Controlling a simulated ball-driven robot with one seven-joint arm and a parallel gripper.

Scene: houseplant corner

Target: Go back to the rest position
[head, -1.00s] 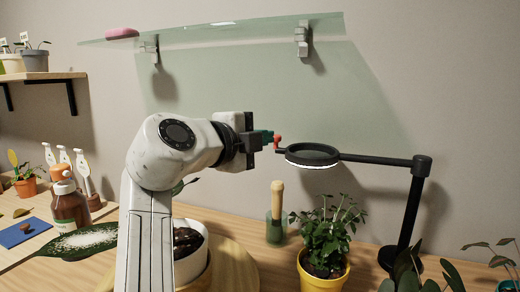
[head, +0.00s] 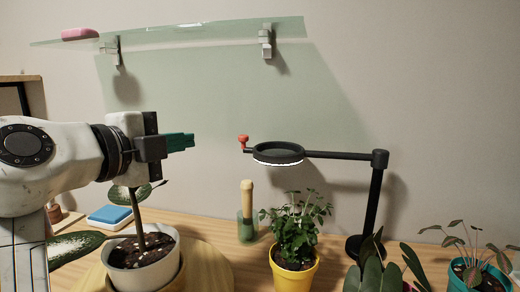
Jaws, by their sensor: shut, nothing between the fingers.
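My gripper (head: 192,142) is at the left of the head view, at about the height of the ring lamp. Its teal fingers are closed together and point right, with nothing between them. A clear gap of wall shows between my fingertips and the red knob. My arm covers part of the left side of the view.
A white pot (head: 145,277) with soil and a stem stands below my gripper. A yellow pot (head: 294,278) with a leafy plant and a green bottle with a wooden top (head: 246,215) stand right of it. A glass shelf (head: 200,32) with a pink item (head: 80,34) is above.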

